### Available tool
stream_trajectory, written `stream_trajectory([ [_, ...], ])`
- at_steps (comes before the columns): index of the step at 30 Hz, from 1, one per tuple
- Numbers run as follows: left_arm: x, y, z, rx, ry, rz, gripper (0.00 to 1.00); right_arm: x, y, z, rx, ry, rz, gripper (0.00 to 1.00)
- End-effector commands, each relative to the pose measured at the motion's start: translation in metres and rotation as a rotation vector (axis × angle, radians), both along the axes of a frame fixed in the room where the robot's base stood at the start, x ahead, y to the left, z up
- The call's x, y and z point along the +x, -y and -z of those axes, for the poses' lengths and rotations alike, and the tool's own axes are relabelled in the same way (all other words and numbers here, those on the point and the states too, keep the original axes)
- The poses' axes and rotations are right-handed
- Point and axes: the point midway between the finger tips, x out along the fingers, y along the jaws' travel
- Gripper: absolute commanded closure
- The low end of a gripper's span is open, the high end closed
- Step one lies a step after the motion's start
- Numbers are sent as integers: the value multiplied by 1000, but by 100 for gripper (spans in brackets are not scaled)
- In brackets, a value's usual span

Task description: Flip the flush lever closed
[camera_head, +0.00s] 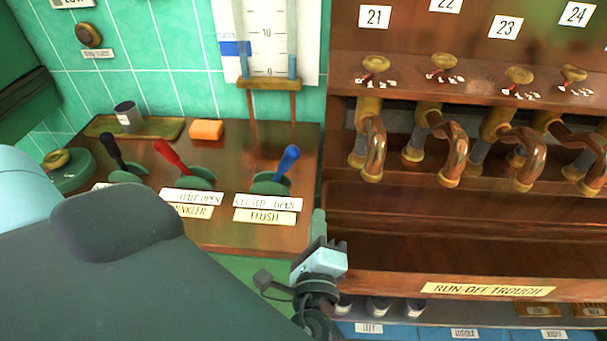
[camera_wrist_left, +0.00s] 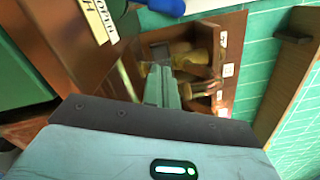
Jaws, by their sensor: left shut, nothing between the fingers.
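The flush lever (camera_head: 287,162) has a blue handle on a round green base and stands on the wooden counter, left of the run-off trough. Its handle leans up and to the right, toward the "OPEN" end of its closed/open label (camera_head: 267,202); a "FLUSH" label lies below. My left gripper (camera_head: 318,222) is shut and empty, to the right of and nearer than the lever, apart from it by the counter's right edge. In the left wrist view the shut fingers (camera_wrist_left: 161,84) show at the middle and the blue handle (camera_wrist_left: 166,6) at the top edge. My right gripper is not in view.
A red-handled lever (camera_head: 170,153) and a black-handled lever (camera_head: 112,150) stand left of the flush lever. An orange block (camera_head: 206,130) lies behind. Copper spouts (camera_head: 374,150) hang over the run-off trough (camera_head: 420,245) at the right.

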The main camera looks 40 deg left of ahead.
Motion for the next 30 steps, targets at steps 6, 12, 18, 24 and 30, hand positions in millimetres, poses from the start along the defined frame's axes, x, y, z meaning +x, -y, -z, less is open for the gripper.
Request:
stream_trajectory([
  [6, 15, -10, -2, 3, 4, 0, 100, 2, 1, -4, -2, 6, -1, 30],
  [12, 44, -30, -5, 4, 6, -1, 100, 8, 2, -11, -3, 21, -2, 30],
  [18, 76, -51, -5, 4, 4, -1, 100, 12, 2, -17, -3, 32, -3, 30],
  [24, 77, -74, -16, 2, 5, 0, 100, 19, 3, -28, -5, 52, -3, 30],
  [30, 72, -88, -20, 1, 3, 0, 100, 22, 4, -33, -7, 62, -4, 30],
])
